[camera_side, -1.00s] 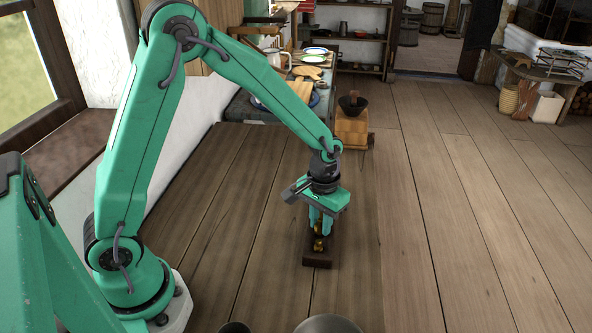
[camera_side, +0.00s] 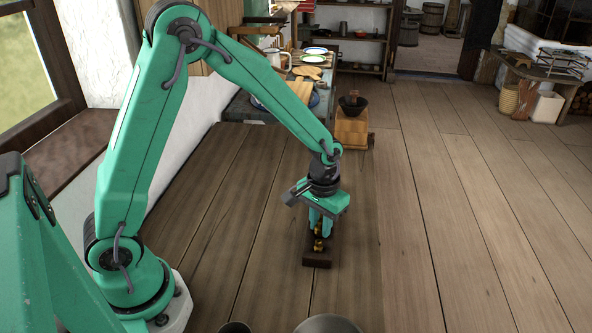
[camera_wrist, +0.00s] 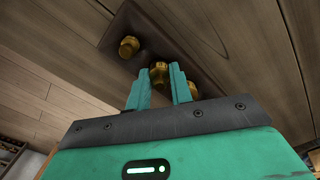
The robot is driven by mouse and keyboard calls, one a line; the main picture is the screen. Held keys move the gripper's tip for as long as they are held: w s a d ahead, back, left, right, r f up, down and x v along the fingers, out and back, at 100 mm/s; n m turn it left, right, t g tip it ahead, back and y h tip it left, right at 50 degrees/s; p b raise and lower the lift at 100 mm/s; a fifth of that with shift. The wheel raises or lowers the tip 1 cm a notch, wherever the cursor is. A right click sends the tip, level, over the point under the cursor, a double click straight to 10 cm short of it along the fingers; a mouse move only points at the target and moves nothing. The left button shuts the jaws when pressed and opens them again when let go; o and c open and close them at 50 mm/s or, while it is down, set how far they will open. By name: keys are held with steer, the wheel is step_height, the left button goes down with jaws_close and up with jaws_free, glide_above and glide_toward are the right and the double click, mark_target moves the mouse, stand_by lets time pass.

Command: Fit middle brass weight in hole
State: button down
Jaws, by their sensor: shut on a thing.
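A dark wooden block (camera_side: 317,262) lies on the plank surface below my gripper (camera_side: 320,228); it also shows in the wrist view (camera_wrist: 190,40). In the wrist view, my gripper (camera_wrist: 161,76) is shut on the middle brass weight (camera_wrist: 159,75), which is between its two green fingers. In the side view, a brass weight (camera_side: 319,245) shows in front of the fingers. The held weight's lower end and its hole are hidden.
A wooden box with a dark mortar (camera_side: 352,104) stands behind the block. A table with plates and a jug (camera_side: 278,58) is farther back. Rounded metal vessels (camera_side: 328,325) show at the front edge. The planks right of the block are clear.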

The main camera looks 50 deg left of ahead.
steer(key=shift+f, duration=0.25)
steer(key=shift+r, duration=0.55)
stand_by(0.4)
steer(key=shift+d, duration=0.1)
stand_by(0.4)
steer(key=shift+f, duration=0.55)
stand_by(1.1)
steer(key=shift+r, duration=0.55)
